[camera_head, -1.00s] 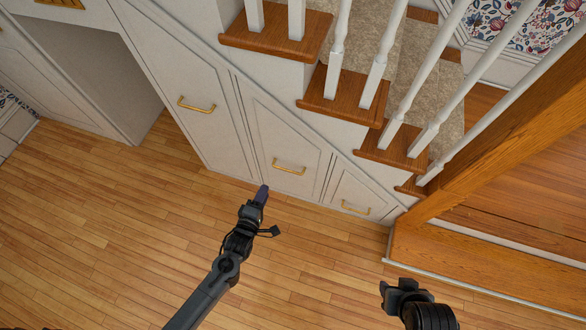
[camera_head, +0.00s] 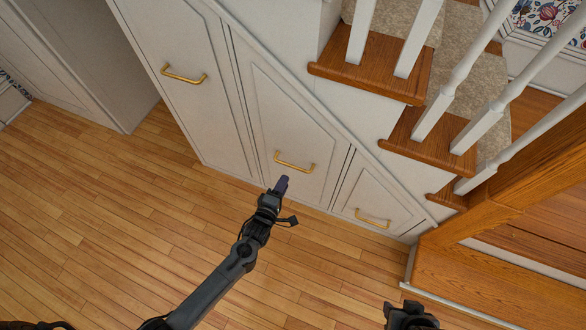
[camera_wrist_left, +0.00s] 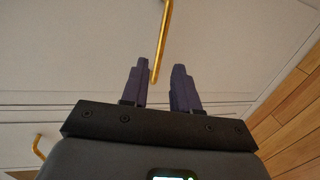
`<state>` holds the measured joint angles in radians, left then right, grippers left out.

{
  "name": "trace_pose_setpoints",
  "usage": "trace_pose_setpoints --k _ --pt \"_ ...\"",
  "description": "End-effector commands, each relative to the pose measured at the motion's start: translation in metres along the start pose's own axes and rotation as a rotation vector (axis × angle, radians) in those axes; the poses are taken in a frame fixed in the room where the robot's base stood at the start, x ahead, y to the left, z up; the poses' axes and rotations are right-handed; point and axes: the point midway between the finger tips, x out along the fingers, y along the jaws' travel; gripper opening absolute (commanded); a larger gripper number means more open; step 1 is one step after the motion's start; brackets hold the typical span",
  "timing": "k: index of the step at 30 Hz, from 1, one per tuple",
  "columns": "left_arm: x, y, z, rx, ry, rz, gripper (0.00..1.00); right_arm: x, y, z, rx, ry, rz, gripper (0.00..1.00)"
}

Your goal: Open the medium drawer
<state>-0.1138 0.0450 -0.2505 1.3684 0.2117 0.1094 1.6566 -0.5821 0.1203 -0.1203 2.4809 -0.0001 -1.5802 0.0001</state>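The medium drawer (camera_head: 270,120) is the middle white panel under the stairs and looks shut. Its brass bar handle (camera_head: 295,163) is near its lower edge. My left gripper (camera_head: 283,182) is just below and in front of this handle. In the left wrist view its two dark fingers (camera_wrist_left: 159,75) are apart and empty. The handle (camera_wrist_left: 165,35) lines up with the gap between the fingertips there; I cannot tell how far ahead it is. My right gripper (camera_head: 410,312) is at the bottom edge, partly cut off, with its fingers unclear.
The tall drawer (camera_head: 185,75) is to the left and the small drawer (camera_head: 375,195) to the right, both with brass handles. Wooden stair treads (camera_head: 375,70) with white balusters rise above. A wooden newel and base (camera_head: 470,270) stand at right. The wood floor (camera_head: 110,220) in front is clear.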

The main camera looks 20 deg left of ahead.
Motion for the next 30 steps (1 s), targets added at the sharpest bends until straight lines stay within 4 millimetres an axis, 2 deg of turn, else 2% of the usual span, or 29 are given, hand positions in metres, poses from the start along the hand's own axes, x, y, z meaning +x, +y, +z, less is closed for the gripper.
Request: trace_pose_setpoints --k 9,15,21,30 --pt "0.052 -0.004 0.000 0.002 0.000 0.001 0.30 0.029 -0.001 0.009 0.000 0.002 0.000 0.43" --pt "0.078 -0.004 0.000 0.002 0.000 -0.001 0.30 0.043 -0.001 0.013 0.000 0.001 0.000 0.43" --pt "0.092 -0.002 -0.001 0.001 0.001 -0.002 0.30 0.049 -0.002 0.015 0.000 0.001 0.000 0.43" --pt "0.095 0.000 -0.001 0.000 0.001 -0.002 0.30 0.049 -0.002 0.015 0.000 0.001 0.000 0.43"
